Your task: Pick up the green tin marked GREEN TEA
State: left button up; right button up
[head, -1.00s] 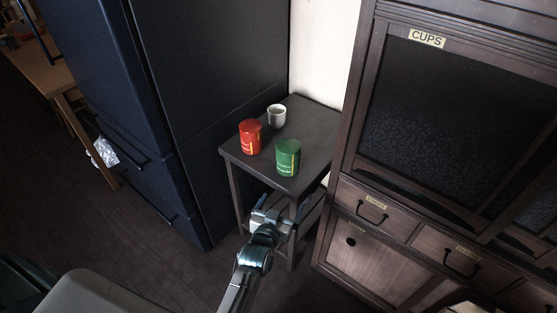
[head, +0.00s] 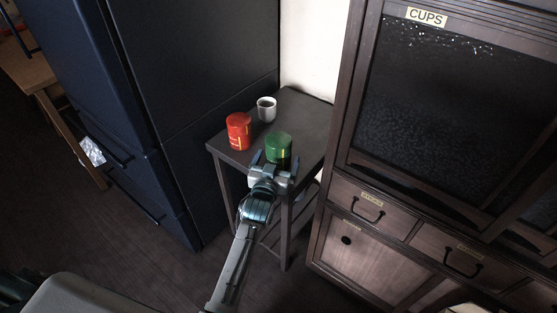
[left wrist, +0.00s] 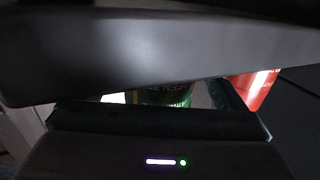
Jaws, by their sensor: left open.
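The green tin (head: 278,146) stands upright on the small dark side table (head: 307,112), near its front edge. My left gripper (head: 274,164) is open at the tin's near side, with its fingers pointing toward it; the gripper hides the tin's lower part. In the left wrist view, part of the green tin (left wrist: 165,97) shows between dark parts of my gripper, with a few pale letters visible. I cannot tell whether the fingers touch the tin. My right gripper is not in view.
A red tin (head: 238,131) stands just left of the green one, and also shows in the left wrist view (left wrist: 257,88). A white cup (head: 266,109) stands behind them. A dark fridge (head: 205,80) is at left, a wooden cabinet (head: 345,180) at right. The table's right back is clear.

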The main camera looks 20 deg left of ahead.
pick_arm(q)
jog(key=shift+w+f, duration=0.1)
jog(key=shift+w, duration=0.9)
jog(key=shift+c, duration=0.2)
jog(key=c, duration=1.1)
